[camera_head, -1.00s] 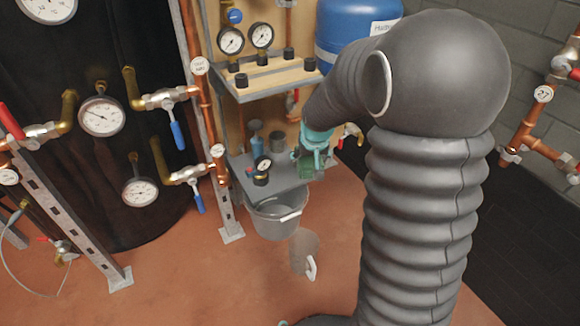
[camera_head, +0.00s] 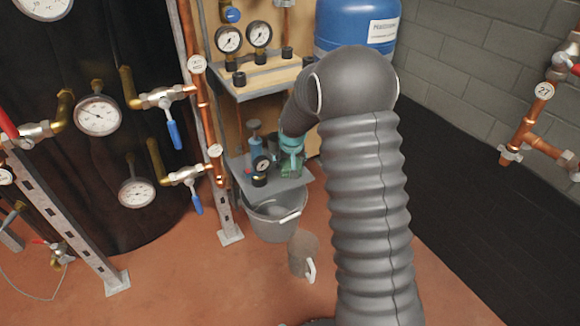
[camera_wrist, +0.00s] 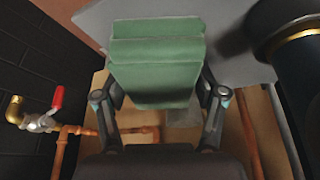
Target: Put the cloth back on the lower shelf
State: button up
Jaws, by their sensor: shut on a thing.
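The green folded cloth (camera_wrist: 155,60) is held between the two fingers of my gripper (camera_wrist: 160,92) in the wrist view. In the head view the cloth (camera_head: 291,168) shows as a small green patch under my teal-tinted gripper (camera_head: 290,148), at the right part of the grey lower shelf (camera_head: 285,190). The shelf also shows behind the cloth in the wrist view (camera_wrist: 240,45). I cannot tell whether the cloth touches the shelf.
A blue pump-like item (camera_head: 255,143) and a small gauge (camera_head: 261,164) stand on the lower shelf, left of my gripper. The wooden upper shelf (camera_head: 262,80) with gauges is above. A bucket (camera_head: 270,222) is below, and a jug (camera_head: 300,257) is on the floor.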

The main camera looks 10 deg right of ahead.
jog(key=shift+f, duration=0.8)
jog(key=o, duration=1.2)
jog(key=shift+f, duration=0.1)
